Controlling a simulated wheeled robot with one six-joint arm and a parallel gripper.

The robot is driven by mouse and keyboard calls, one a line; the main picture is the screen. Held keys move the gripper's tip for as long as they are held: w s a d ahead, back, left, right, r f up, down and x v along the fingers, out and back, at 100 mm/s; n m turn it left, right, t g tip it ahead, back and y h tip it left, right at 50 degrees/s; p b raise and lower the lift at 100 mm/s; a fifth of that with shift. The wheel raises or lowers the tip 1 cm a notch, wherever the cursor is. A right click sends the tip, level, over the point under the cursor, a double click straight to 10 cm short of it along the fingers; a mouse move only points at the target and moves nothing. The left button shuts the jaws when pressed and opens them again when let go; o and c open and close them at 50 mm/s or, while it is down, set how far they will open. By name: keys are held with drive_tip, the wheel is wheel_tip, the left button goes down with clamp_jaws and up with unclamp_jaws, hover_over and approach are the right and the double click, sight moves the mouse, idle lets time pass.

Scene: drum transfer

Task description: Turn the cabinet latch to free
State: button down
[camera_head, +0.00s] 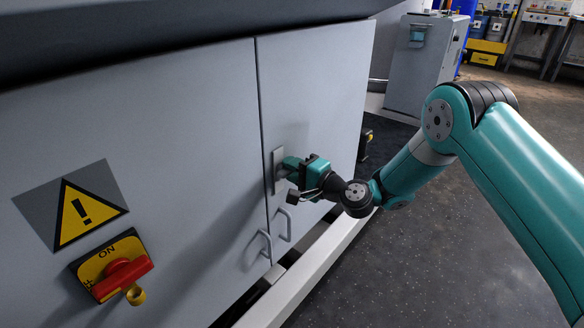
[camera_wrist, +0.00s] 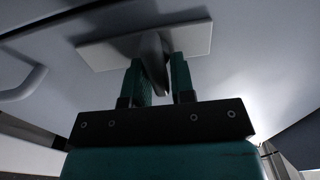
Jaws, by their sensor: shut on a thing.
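The cabinet latch has a pale backplate (camera_head: 278,169) on the right-hand door of a grey cabinet (camera_head: 170,130). In the wrist view the backplate (camera_wrist: 195,37) spans the top, and a dark latch handle (camera_wrist: 154,55) stands out from it. My gripper (camera_head: 289,168) is at the latch, with its teal fingers (camera_wrist: 161,80) on either side of the handle. It is shut on the handle. The head view hides most of the handle behind my gripper. The exact angle of the handle is hard to tell.
Two door pull handles (camera_head: 272,235) sit below the latch. A red and yellow rotary switch (camera_head: 122,276) and a warning sign (camera_head: 82,212) are on the left door. A pale rail (camera_head: 322,262) runs along the cabinet's foot. The dark floor (camera_head: 440,250) to the right is clear.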

drive_tip(key=shift+d, duration=0.1)
drive_tip(key=c, duration=1.1)
unclamp_jaws()
drive_tip(key=b+v, duration=1.6)
drive_tip(key=v, duration=0.1)
drive_tip(key=shift+s+d, duration=0.15)
